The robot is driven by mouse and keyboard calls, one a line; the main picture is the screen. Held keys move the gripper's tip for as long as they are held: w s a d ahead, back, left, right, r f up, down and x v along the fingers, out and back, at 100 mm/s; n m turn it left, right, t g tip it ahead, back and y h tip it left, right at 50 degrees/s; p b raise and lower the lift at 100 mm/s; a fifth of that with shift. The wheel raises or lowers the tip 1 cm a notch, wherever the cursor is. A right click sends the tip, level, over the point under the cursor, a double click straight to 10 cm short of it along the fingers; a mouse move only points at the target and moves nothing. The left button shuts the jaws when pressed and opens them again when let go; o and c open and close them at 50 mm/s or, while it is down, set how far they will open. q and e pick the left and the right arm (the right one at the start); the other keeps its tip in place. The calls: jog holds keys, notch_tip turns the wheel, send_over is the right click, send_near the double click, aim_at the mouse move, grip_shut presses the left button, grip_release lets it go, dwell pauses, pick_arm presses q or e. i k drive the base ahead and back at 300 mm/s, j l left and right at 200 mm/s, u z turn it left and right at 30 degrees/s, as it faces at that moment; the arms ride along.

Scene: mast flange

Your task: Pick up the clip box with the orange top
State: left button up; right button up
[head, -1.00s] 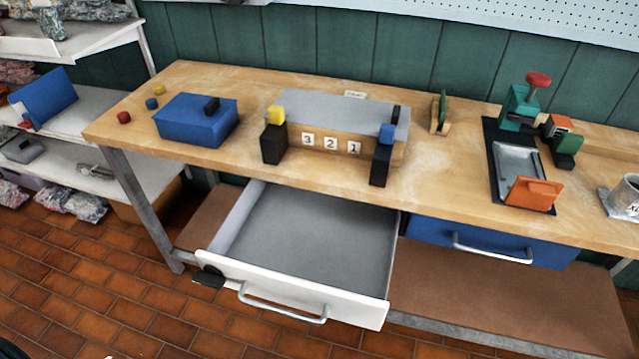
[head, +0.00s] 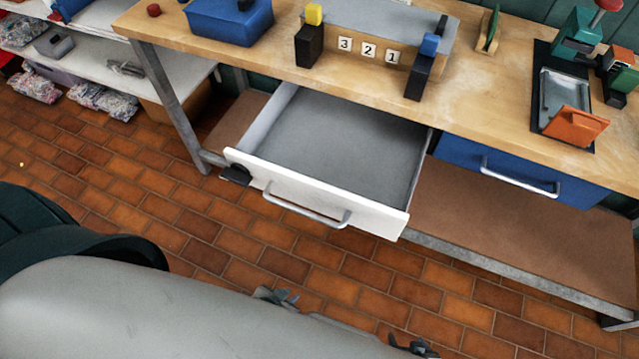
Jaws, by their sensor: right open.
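A small block with an orange top (head: 634,53) and a green side stands at the right edge of the head view on the bench, partly cut off; I take it for the clip box, though I cannot be sure. My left gripper (head: 277,296) shows only as small grey tips beyond my large grey arm, low over the floor; its jaws cannot be read. My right gripper (head: 413,346) shows at the bottom edge, mostly hidden, and is open. Both are well short of the bench and far from the box, touching nothing that I can see.
A white drawer (head: 320,207) stands pulled out toward me below the bench; a blue drawer (head: 520,176) beside it is shut. A fixture with number tiles (head: 368,50), a blue box (head: 230,22) and an orange plate (head: 575,126) stand on the bench. The tiled floor is clear.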

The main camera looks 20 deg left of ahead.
aim_at(616, 57)
jog(key=k+l+z, duration=0.1)
jog(key=l, duration=0.25)
jog(key=k+l+z, duration=0.1)
jog(key=l, duration=0.25)
jog(key=k+l+z, duration=0.1)
jog(key=l, duration=0.3)
jog(key=k+l+z, duration=0.1)
jog(key=l, duration=0.3)
jog(key=k, duration=0.05)
